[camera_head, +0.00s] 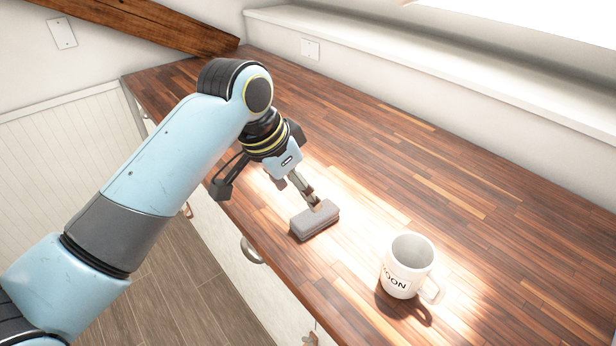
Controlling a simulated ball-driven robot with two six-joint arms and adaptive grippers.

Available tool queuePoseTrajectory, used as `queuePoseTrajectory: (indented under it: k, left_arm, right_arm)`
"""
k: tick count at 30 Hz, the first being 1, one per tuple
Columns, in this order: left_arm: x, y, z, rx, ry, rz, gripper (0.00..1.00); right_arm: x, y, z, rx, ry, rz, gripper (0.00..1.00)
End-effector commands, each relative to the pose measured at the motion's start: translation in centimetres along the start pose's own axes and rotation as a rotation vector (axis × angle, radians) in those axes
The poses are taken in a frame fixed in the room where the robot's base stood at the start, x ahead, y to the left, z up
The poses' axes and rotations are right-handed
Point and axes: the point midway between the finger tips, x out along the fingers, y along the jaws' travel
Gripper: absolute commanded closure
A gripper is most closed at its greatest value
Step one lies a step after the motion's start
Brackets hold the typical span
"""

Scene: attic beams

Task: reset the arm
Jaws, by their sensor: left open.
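My left arm (165,160) reaches in from the left over a wooden counter. Its gripper (308,193) points down and to the right, open. The fingertips are right at the top of a grey oblong block (315,222) lying on the counter. I cannot tell whether they touch it. My right gripper is not in view.
A white mug (408,265) with dark lettering stands upright on the wooden counter (440,190), right of the block, its handle to the right. A wall ledge (430,70) runs behind. The counter's front edge drops to drawers with handles. The far counter is clear.

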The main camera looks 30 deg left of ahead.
Motion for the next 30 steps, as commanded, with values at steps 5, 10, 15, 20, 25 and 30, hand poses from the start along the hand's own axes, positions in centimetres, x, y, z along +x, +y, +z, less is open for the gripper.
queuePoseTrajectory:
  k: [5, 10, 15, 20, 25, 30]
  left_arm:
    - [0.0, 0.0, 0.0, 0.0, 0.001, 0.0, 0.35]
    - [-0.3, 0.7, 2.5, -0.025, -0.017, -0.018, 0.35]
    - [-2.2, 2.2, 8.2, -0.096, -0.049, -0.075, 0.35]
    - [-4.6, 3.4, 12.3, -0.156, -0.068, -0.123, 0.35]
    - [-7.1, 4.4, 15.7, -0.209, -0.083, -0.164, 0.35]
    - [-9.8, 5.2, 18.4, -0.257, -0.094, -0.202, 0.35]
  right_arm:
    - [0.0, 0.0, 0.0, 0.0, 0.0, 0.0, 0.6]
    - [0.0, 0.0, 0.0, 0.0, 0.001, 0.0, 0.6]
    - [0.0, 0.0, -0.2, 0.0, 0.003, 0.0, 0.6]
    - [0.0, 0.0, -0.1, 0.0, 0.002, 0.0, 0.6]
    - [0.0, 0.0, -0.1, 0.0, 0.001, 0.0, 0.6]
    - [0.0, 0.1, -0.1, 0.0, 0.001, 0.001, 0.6]
